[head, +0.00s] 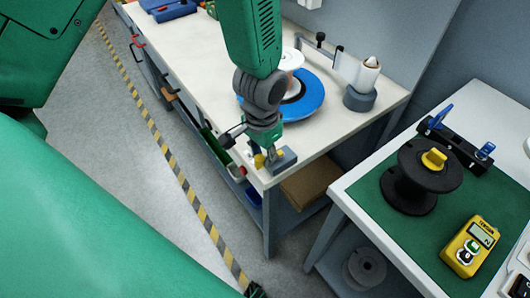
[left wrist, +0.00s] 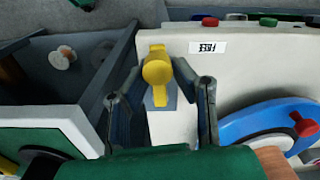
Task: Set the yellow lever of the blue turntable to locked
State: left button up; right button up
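The blue turntable (head: 312,101) is a round disc on the white bench, with a white spool on top. Its blue rim also shows at the lower right of the left wrist view (left wrist: 236,126). The yellow lever (left wrist: 156,70) stands on a grey base (left wrist: 160,102) near the bench corner, beside a label reading FREE (left wrist: 208,47), upside down in the left wrist view. In the head view the grey base (head: 284,160) is partly covered by my left gripper (head: 262,154). The left gripper's fingers are apart, one on each side of the lever; contact is unclear.
A grey post with a white roll (head: 360,98) stands behind the turntable. At right, a second table has a green mat (head: 395,218), a black spool (head: 412,188) and a yellow meter (head: 470,246). A gap separates the tables. A striped floor line (head: 172,160) runs along the bench.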

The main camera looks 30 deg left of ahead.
pick_arm(q)
jog(key=o, duration=0.4)
jog(key=shift+s+a+f, duration=0.1)
jog(key=shift+s+f, duration=0.15)
jog(key=shift+s, duration=0.4)
jog(key=shift+r, duration=0.1)
jog(key=shift+w, duration=0.1)
jog(key=shift+w+r, duration=0.1)
notch_tip(320, 180, up, 10)
jog(key=shift+r, duration=0.2)
jog(key=shift+a+r, duration=0.1)
jog(key=shift+r, duration=0.55)
